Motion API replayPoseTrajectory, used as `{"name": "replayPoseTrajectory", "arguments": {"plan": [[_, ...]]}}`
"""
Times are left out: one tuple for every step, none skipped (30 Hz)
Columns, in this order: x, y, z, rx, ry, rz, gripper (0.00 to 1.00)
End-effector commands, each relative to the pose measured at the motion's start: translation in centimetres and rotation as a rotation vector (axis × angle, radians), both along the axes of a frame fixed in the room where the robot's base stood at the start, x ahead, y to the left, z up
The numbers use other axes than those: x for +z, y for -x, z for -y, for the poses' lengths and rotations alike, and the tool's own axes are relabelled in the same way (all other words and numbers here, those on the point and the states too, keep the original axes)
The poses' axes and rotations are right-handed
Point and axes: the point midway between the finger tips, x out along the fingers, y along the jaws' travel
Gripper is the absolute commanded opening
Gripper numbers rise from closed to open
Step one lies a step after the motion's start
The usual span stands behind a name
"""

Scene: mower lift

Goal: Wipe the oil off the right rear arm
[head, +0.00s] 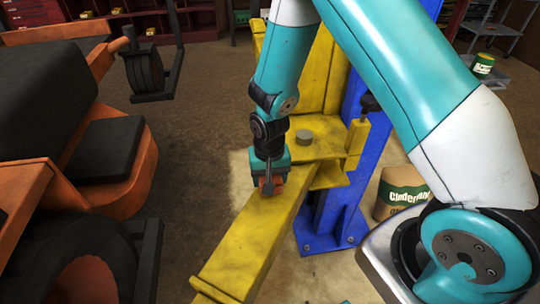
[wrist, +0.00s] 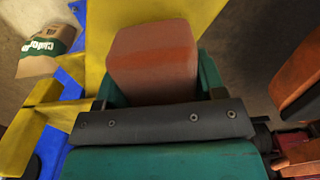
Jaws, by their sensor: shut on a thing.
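My gripper (head: 270,172) points down over the yellow lift arm (head: 245,240), near the post end of the arm. It is shut on a reddish-brown block (head: 275,186), which looks like a sponge or cloth pad. In the wrist view the block (wrist: 153,62) sits between the green fingers, with the yellow arm (wrist: 197,22) behind it. The block is at or just above the arm's top face; I cannot tell if it touches. The arm has faint darker smudges, but no clear oil patch shows. The surface under the block is hidden.
A blue lift post (head: 345,190) stands right of the arm. A Cinderland sack (head: 402,190) lies on the floor beside it. An orange mower (head: 40,190) with black parts stands at the left. Bare floor (head: 190,130) lies between mower and lift.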

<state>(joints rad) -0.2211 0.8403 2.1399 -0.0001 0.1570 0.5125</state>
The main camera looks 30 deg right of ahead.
Motion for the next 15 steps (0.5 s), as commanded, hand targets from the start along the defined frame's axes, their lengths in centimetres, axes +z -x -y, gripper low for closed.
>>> {"name": "replayPoseTrajectory", "arguments": {"plan": [[0.8,0.1,0.0,0.000,0.001,-0.003,0.41],[1.0,0.1,0.1,-0.001,0.001,-0.003,0.41],[1.4,0.1,0.1,-0.001,0.001,-0.003,0.41],[1.7,0.1,0.1,-0.001,0.001,-0.003,0.41],[1.9,0.1,0.1,-0.001,0.001,-0.003,0.41],[2.3,0.1,0.1,-0.001,0.001,-0.003,0.41],[2.6,0.1,0.1,-0.001,0.001,-0.003,0.41],[2.8,0.1,0.1,-0.002,0.001,-0.003,0.41],[3.2,0.1,0.1,-0.002,0.001,-0.003,0.41],[3.5,0.1,0.1,-0.002,0.001,-0.004,0.41],[3.7,0.1,0.1,-0.002,0.001,-0.004,0.41],[4.1,0.1,0.2,-0.002,0.001,-0.004,0.41],[4.4,0.1,0.2,-0.002,0.001,-0.004,0.41],[4.6,0.1,0.2,-0.003,0.001,-0.004,0.41],[5.0,0.1,0.2,-0.003,0.001,-0.004,0.41]]}}
